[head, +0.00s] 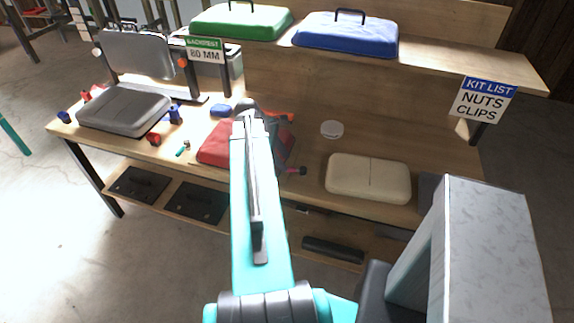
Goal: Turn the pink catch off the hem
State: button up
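A small dark pink piece (298,170), which looks like the pink catch, sits at the bench's front edge, just right of my arm. A red, cloth-like cover (214,146) lies on the bench left of my arm. My arm hides part of it, and I cannot make out its hem or whether the catch lies over it. My teal arm reaches up from the bottom to the bench. My gripper (246,112) is at its far end, over or behind the red cover, farther back than the pink piece. Its fingers are too hidden to tell open from shut.
A grey case (124,107) and small coloured parts are on the left of the bench (300,192). Green (240,21) and blue (345,34) cases stand on the upper shelf.

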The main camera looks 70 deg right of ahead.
aim_at(294, 170)
jog(key=shift+p+x, duration=0.45)
jog(key=shift+x, duration=1.7)
jog(key=shift+a, duration=0.1)
grip_shut()
